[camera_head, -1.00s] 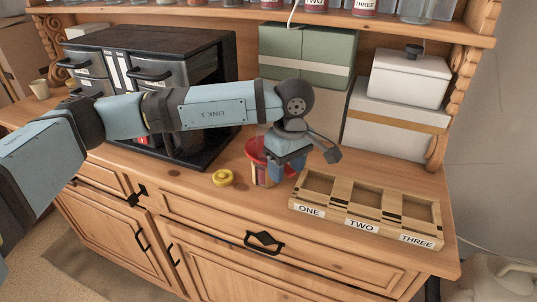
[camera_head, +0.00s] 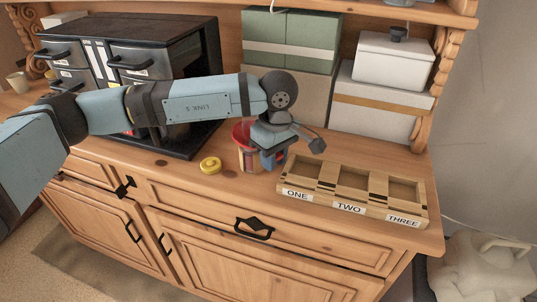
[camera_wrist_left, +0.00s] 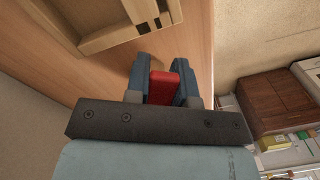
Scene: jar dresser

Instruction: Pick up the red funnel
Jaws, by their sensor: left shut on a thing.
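The red funnel (camera_head: 240,132) shows in the head view as a wide red rim over a jar (camera_head: 247,159) with a pale label on the dresser top. My left gripper (camera_head: 272,159) is at the right side of the funnel and jar and partly covers them. In the left wrist view, the two blue fingers of my left gripper (camera_wrist_left: 162,74) are shut on a red piece of the funnel (camera_wrist_left: 163,88). Whether the funnel touches the jar cannot be told. My right gripper is not in view.
A yellow ring-shaped lid (camera_head: 210,165) lies left of the jar. A wooden tray (camera_head: 322,205) labelled ONE, TWO, THREE stands to the right. A black drawer cabinet (camera_head: 185,40) is at the back left. Green boxes (camera_head: 305,35) and a white lidded box (camera_head: 394,62) stand behind.

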